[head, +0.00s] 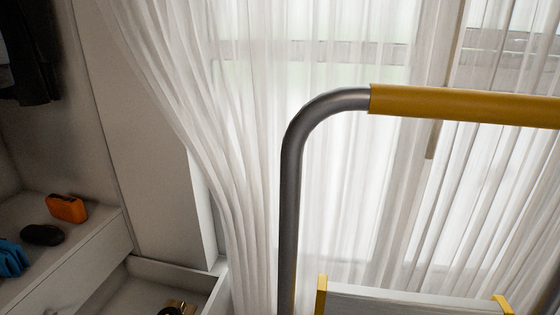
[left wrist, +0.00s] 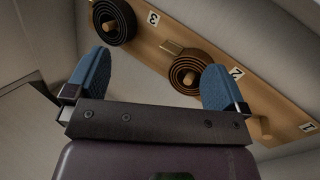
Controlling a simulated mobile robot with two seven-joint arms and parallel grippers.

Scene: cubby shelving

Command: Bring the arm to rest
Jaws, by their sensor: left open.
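My left gripper (left wrist: 155,82) shows in the left wrist view with its two blue fingertips wide apart and nothing between them. Beyond the fingertips lies a wooden board (left wrist: 150,48) numbered 3, 2 and 1. A black coiled strap (left wrist: 122,32) sits by the 3, and a brown coiled strap (left wrist: 188,72) sits by the 2. The right fingertip overlaps the board in the picture; I cannot tell how far above it the gripper is. Neither gripper shows in the head view, and my right gripper is not seen.
In the head view, an open drawer (head: 150,270) is at the lower left. Above it a shelf (head: 75,258) holds an orange case (head: 66,208), a black case (head: 42,235) and a blue item (head: 12,260). A grey rail with a yellow grip (head: 460,104) stands before white curtains (head: 240,150).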

